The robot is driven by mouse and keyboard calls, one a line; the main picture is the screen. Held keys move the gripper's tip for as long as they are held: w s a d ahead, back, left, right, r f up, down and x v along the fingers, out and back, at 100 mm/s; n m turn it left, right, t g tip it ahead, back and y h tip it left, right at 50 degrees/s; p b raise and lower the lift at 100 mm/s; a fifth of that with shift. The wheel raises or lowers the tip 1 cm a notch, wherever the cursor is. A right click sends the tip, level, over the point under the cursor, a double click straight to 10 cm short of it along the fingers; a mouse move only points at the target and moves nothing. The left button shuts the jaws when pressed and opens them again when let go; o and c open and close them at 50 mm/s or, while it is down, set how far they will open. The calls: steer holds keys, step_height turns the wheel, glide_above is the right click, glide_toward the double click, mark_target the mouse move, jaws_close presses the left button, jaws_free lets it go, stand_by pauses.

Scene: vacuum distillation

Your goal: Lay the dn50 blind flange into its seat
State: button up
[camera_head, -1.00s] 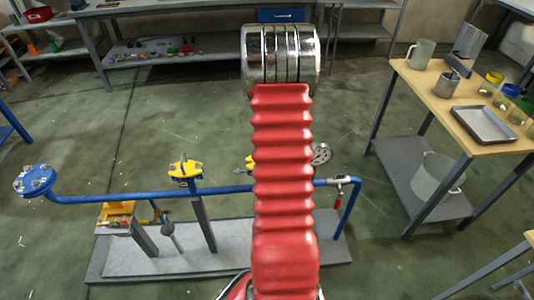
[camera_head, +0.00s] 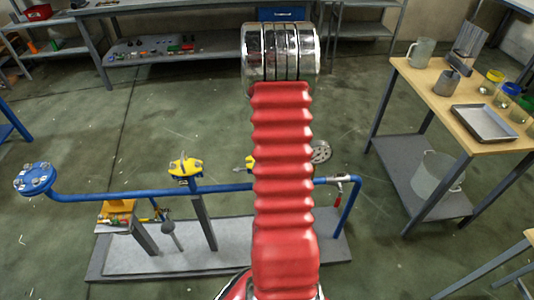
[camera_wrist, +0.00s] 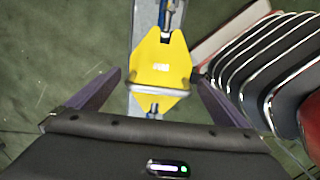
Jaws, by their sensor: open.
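A round grey metal disc with holes (camera_head: 321,152) shows just right of my arm in the head view, by the blue pipe; I cannot tell whether it is the blind flange or its seat. A blue bolted flange (camera_head: 35,178) closes the pipe's left end. In the wrist view my gripper (camera_wrist: 155,78) is open. A yellow plate with a metal bar handle (camera_wrist: 160,72) shows between its two dark fingers; I cannot tell whether they touch it. My red arm hides the gripper and part of the pipe in the head view.
The blue pipe (camera_head: 110,197) runs over a grey base plate (camera_head: 170,251), with a yellow-topped fitting (camera_head: 186,167) and a red-handled valve (camera_head: 338,190). A wooden-topped table (camera_head: 425,82) with a metal tray (camera_head: 484,123) stands at right. Shelves line the back. Floor between is clear.

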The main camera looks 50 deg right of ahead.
step_height(320, 180, up, 14)
steer(key=shift+f, duration=0.2)
stand_by(0.4)
steer(key=shift+d, duration=0.1)
stand_by(0.9)
steer(key=s+a+r+m+t, duration=0.2)
steer(key=a+r, duration=0.2)
steer(key=a, duration=1)
steer(key=s+a+r+m+t, duration=0.1)
steer(key=s+a+r+m, duration=0.2)
steer(key=a, duration=1.2)
steer(key=s+a+r+m+t, duration=0.2)
steer(key=a+r, duration=0.4)
steer(key=a, duration=0.8)
steer(key=shift+s+a+m+t, duration=0.25)
steer(key=shift+a+m+t, duration=0.1)
steer(key=shift+m, duration=0.35)
